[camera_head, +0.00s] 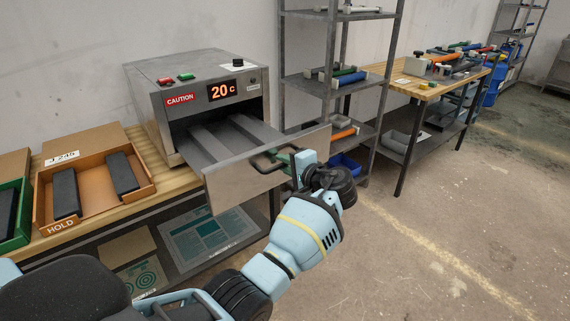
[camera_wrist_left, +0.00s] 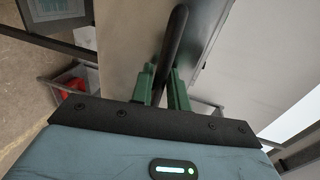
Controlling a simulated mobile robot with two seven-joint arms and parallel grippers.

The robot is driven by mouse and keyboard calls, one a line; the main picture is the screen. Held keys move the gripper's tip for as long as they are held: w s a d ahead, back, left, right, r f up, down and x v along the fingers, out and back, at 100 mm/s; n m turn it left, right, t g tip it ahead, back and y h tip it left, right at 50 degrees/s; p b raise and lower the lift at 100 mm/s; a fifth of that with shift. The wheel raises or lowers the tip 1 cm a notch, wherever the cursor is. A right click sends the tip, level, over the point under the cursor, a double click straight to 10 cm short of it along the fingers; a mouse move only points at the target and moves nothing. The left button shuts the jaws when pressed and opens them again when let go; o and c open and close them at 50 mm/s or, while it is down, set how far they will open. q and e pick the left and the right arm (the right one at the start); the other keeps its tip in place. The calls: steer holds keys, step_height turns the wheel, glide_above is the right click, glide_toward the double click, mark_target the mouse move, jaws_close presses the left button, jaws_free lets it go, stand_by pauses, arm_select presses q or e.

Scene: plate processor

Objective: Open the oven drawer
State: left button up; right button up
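The oven (camera_head: 160,115) is a grey metal box on the wooden bench, with a CAUTION label and a display reading 20 c. Its drawer (camera_head: 225,182) is pulled out of the front opening, with a flat grey front panel and dark inside. The black drawer handle (camera_head: 262,163) is on that panel. My left gripper (camera_head: 283,157) is at the right part of the handle. In the left wrist view, the green fingers of my left gripper (camera_wrist_left: 163,88) close on both sides of the black handle (camera_wrist_left: 174,45). My right gripper is not in view.
An orange HOLD box (camera_head: 98,208) with dark bars and a green box (camera_head: 12,215) stand on the bench left of the oven. A metal shelf rack (camera_head: 335,85) stands close to the drawer's right. A wooden table (camera_head: 433,86) is farther right. The floor in front is clear.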

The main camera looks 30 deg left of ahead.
arm_select(q)
steer(key=v, duration=0.7)
steer(key=shift+s+d, duration=0.15)
steer(key=shift+d, duration=0.2)
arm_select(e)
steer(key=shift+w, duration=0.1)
